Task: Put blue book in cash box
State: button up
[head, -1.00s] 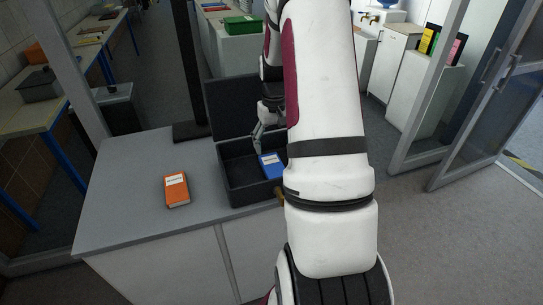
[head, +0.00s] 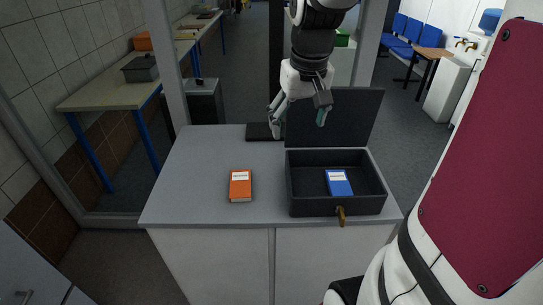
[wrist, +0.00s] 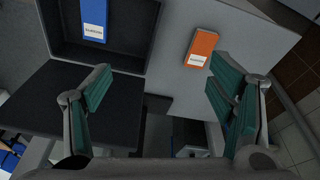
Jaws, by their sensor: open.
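The blue book (head: 339,183) lies flat inside the black cash box (head: 302,206), whose lid (head: 350,115) stands open at the back. The book also shows in the wrist view (wrist: 95,20), inside the box (wrist: 128,58). My gripper (head: 298,116) is above the back of the counter, over and to the left of the lid. Its fingers are spread wide with nothing between them, and it is apart from the book and box. The wrist view shows the same open fingers (wrist: 162,90).
An orange book (head: 240,186) lies on the grey counter (head: 190,190) left of the box. A brass key or latch (head: 341,215) sticks out at the box's front. A dark stand base (head: 262,132) is at the counter's back. The counter's left part is clear.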

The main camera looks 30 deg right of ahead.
jog(key=s+a+r+n+t+y, duration=0.1)
jog(key=s+a+r+n+t, duration=0.2)
jog(key=s+a, duration=1)
notch_tip(320, 180, up, 2)
jog(key=shift+a, duration=0.9)
